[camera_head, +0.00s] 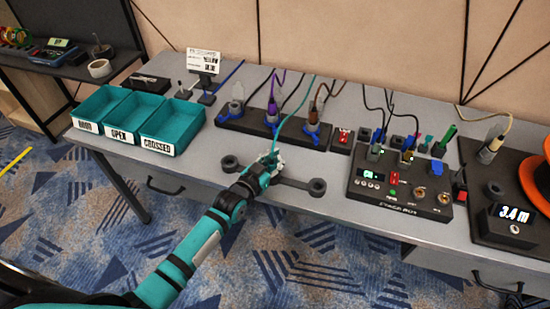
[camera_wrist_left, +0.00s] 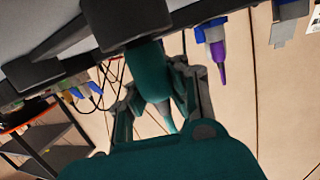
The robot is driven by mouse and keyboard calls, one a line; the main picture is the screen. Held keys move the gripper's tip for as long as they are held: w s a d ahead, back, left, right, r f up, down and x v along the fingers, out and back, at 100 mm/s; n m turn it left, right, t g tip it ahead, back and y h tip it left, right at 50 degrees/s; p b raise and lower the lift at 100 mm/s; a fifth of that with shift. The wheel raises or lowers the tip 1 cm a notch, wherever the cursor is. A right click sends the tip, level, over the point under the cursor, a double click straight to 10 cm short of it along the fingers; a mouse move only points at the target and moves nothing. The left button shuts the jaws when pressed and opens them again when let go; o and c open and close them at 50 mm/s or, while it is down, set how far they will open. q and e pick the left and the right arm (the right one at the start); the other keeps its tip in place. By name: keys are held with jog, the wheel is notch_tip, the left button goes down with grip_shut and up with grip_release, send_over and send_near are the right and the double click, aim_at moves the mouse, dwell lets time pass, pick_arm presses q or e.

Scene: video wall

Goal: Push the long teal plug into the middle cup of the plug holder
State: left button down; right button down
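The long teal plug (camera_wrist_left: 152,75) is between the fingers of my left gripper (camera_wrist_left: 165,95), which is closed around it. In the head view my left gripper (camera_head: 271,160) is over the middle of the dark plug holder (camera_head: 296,183), and its hand hides most of the plug. The holder's round end cups (camera_head: 230,163) stay visible; the middle cup is hidden there. In the left wrist view the plug's wide end meets a dark block (camera_wrist_left: 130,25), which looks like the middle cup. How deep the plug sits cannot be told. My right gripper is not in view.
A teal cable (camera_head: 297,115) runs from the hand to the wall. Behind stands a dark rack (camera_head: 228,120) with several plugs, one purple. Teal bins (camera_head: 172,122) stand left. A control box (camera_head: 400,197) stands right. The table's front strip is mostly clear.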

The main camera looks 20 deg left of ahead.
pick_arm(q)
jog(key=c, duration=1.3)
grip_release()
jog(key=v, duration=1.2)
jog(key=shift+r, duration=0.1)
